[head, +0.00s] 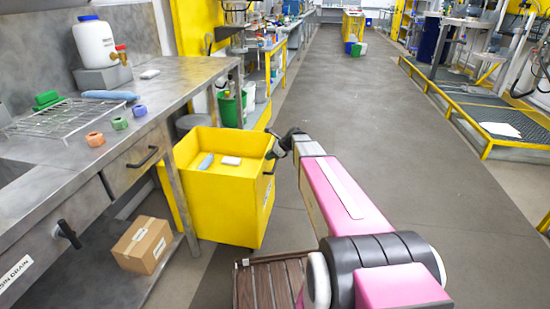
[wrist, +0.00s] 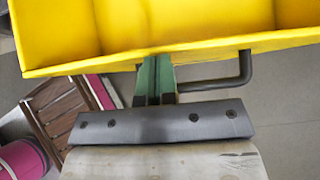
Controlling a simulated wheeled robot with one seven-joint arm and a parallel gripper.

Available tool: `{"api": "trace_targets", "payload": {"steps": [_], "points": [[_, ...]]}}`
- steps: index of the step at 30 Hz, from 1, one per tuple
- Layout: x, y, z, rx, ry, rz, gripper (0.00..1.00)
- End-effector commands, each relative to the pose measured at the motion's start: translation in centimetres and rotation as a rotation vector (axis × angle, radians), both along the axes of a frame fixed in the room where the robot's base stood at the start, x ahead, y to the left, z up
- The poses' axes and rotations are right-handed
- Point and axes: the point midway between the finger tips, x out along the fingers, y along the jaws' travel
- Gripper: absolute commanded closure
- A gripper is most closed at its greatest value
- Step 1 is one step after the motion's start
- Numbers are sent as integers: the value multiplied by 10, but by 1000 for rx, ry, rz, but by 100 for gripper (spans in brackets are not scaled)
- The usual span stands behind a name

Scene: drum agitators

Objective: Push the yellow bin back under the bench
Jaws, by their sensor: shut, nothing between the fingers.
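The yellow bin (head: 232,205) stands on the floor, mostly out in the aisle, with its left side by the leg of the steel bench (head: 165,95). It holds a blue item and a white and pink item. My gripper (head: 274,150) is at the bin's right side, near its upper rim. In the wrist view the green fingers of my gripper (wrist: 155,72) are together and empty. Their tips are at or under the rim of the yellow bin (wrist: 180,45), beside its dark bar handle (wrist: 225,80). I cannot tell whether they touch the bin.
A cardboard box (head: 143,245) sits on the bench's lower shelf, left of the bin. A brown slatted piece (head: 270,283) is close to my arm, in front of the bin. A grey bin (head: 193,122) and a green bucket (head: 230,108) stand behind. The aisle to the right is clear.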

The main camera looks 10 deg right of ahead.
Motion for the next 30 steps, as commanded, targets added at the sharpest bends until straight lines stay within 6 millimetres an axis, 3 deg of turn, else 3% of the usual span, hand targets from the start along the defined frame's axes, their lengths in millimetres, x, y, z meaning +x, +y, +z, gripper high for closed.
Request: {"api": "trace_targets", "payload": {"steps": [30], "points": [[98, 263, -1, 2, -1, 3, 100]]}}
